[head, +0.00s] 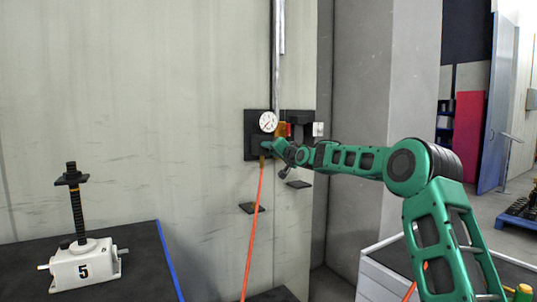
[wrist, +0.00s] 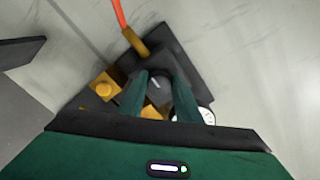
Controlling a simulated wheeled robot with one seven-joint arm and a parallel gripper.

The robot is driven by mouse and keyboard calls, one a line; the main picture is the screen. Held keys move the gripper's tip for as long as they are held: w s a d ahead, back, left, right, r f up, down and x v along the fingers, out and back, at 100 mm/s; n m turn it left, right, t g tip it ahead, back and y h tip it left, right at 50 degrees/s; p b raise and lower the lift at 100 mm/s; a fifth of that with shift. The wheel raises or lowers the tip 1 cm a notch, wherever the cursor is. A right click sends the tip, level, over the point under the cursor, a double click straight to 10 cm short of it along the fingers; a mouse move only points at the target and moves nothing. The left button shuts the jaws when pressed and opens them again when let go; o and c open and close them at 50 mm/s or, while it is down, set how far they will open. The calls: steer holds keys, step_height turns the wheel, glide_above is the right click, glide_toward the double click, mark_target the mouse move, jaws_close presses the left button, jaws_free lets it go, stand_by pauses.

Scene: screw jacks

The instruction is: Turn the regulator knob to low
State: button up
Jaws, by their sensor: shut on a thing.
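The regulator is mounted on a dark wall plate (head: 250,134), with a round white gauge (head: 267,121) on it. My gripper (head: 268,147) reaches it from the right, just below the gauge. In the wrist view, the dark regulator knob (wrist: 157,84) sits between my two green fingers, which are shut on it. The gauge (wrist: 206,115) shows at the right, partly hidden behind a finger. The knob's setting marks cannot be read. In the head view the knob is hidden by my gripper.
An orange hose (head: 254,220) hangs from the regulator; its brass fitting (wrist: 135,42) shows in the wrist view. Small dark shelves (head: 250,208) jut from the wall. A white screw jack (head: 85,268) stands on a dark table at left.

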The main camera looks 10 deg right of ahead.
steer(key=shift+d+f, duration=0.1)
steer(key=shift+d, duration=0.05)
steer(key=o, duration=1.1)
steer(key=shift+c, duration=0.2)
steer(key=v, duration=1)
steer(key=shift+s, duration=0.3)
steer(key=shift+d, duration=0.1)
